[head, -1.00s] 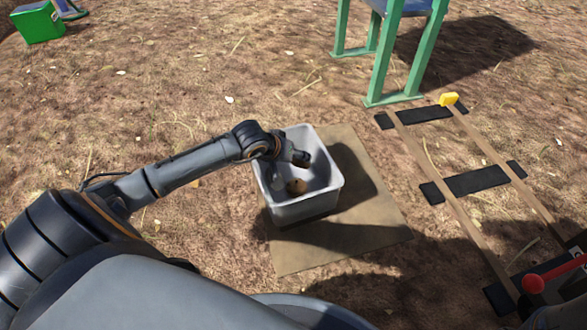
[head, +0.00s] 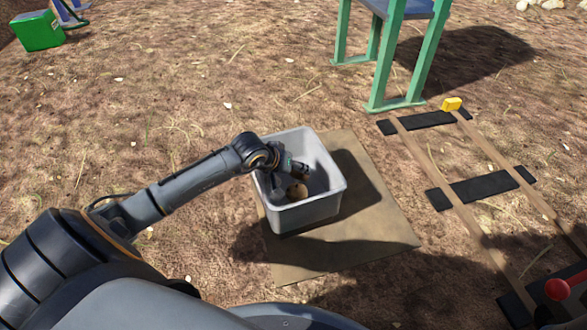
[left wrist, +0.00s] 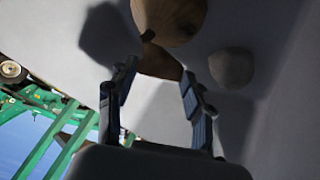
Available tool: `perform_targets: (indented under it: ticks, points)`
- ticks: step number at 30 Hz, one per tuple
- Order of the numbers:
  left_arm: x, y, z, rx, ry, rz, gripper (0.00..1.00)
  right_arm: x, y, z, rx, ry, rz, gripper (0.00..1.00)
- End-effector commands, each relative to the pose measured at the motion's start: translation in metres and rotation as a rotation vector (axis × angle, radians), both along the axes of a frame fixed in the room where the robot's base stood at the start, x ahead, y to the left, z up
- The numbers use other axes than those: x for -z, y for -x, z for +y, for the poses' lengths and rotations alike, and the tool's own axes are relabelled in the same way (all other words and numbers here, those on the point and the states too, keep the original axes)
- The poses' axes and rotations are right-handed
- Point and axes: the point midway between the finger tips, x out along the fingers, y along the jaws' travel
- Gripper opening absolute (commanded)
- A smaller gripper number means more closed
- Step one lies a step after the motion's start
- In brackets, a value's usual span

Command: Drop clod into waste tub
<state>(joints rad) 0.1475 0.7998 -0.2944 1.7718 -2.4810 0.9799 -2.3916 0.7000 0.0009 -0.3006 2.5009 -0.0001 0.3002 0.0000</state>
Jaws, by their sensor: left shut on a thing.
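The waste tub (head: 312,212) is a pale grey, square, open-topped bin on a flat brown board. My left gripper (head: 301,177) points down inside its opening. In the left wrist view, my left gripper (left wrist: 159,74) is shut on a dark brown lump, the clod (left wrist: 160,62), which shows between the fingertips. A round tan-brown, onion-like thing (left wrist: 172,18) and a grey stone-like lump (left wrist: 232,67) lie beyond against the tub's inside. The round brown thing also shows in the head view (head: 297,191). Whether the clod touches them is unclear. My right gripper is not seen.
The brown board (head: 385,235) reaches out to the tub's right and front. A wooden track with black crosspieces (head: 484,187) runs on the right, near a red-knobbed lever (head: 557,289). A green-legged stand (head: 392,60) and a green box (head: 38,31) stand farther back.

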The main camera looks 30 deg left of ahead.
Motion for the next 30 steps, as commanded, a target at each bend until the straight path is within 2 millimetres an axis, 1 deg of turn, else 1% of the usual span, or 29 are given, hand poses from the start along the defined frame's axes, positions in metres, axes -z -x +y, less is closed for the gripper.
perform_targets:
  ticks: [7,10,11,12,14,24,26,28,29,30]
  points:
    - [0.008,0.0,0.001,-0.001,0.0,-0.002,0.14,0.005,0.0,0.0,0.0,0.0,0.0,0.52]
    - [0.008,0.0,0.001,-0.001,0.0,-0.002,0.14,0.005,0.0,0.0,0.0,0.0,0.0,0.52]
    - [0.008,0.0,0.0,-0.001,0.0,0.0,0.53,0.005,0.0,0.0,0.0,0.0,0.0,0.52]
    - [0.008,0.0,0.0,-0.001,0.0,0.0,0.61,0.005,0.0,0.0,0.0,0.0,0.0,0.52]
    - [0.008,0.0,0.0,-0.001,0.0,0.0,0.74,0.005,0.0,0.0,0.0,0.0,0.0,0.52]
    - [0.007,0.0,0.0,-0.001,0.001,0.0,0.74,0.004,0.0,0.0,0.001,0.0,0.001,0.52]
    - [0.003,0.0,0.0,-0.001,0.002,-0.001,0.74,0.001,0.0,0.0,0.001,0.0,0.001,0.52]
    - [-0.006,0.0,-0.001,-0.001,0.002,-0.001,0.74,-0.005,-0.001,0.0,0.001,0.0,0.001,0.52]
    - [-0.011,0.001,0.0,-0.001,0.0,-0.001,0.74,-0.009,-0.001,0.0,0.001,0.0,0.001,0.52]
    - [-0.018,0.007,0.002,0.001,-0.003,0.0,0.74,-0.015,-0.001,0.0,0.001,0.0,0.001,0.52]
